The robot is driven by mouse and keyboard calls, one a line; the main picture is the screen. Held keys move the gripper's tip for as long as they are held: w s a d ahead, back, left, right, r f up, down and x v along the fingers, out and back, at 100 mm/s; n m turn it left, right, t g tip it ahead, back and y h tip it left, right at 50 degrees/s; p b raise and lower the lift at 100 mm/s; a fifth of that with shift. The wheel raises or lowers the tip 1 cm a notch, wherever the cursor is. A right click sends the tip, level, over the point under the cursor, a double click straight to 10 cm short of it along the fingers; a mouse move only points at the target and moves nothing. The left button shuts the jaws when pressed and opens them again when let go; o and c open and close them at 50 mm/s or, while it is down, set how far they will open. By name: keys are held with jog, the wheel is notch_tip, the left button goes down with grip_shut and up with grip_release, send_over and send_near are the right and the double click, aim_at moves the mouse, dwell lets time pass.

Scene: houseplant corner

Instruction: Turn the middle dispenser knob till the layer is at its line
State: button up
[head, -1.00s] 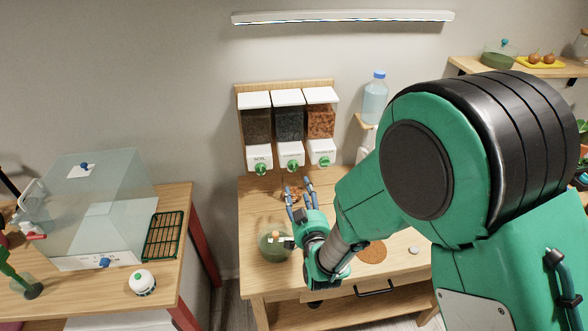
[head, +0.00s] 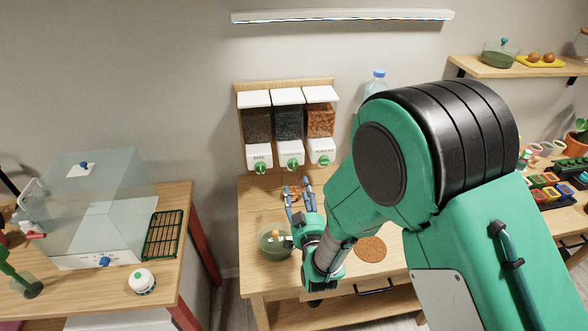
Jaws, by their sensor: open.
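The wall dispenser has three bins with white lids on a wooden board. The middle bin (head: 289,123) holds dark grey material, and its green middle knob (head: 292,165) sits on the white front below it. My gripper (head: 298,188) is open and empty, its blue fingers pointing up toward the dispenser, below and slightly right of the middle knob and apart from it. A green glass bowl (head: 272,251) stands on the wooden table (head: 256,212), left of my gripper. A layer line on the bowl is too small to make out.
The left knob (head: 260,168) and right knob (head: 323,160) are close beside the middle one. A round cork mat (head: 370,249) lies right of my wrist. A clear-walled box (head: 105,205) stands on the left table. A blue-capped bottle (head: 376,82) is partly hidden behind my arm.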

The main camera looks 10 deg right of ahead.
aim_at(294, 167)
jog(key=w+b, duration=0.1)
jog(key=w, duration=1.1)
jog(key=c, duration=1.1)
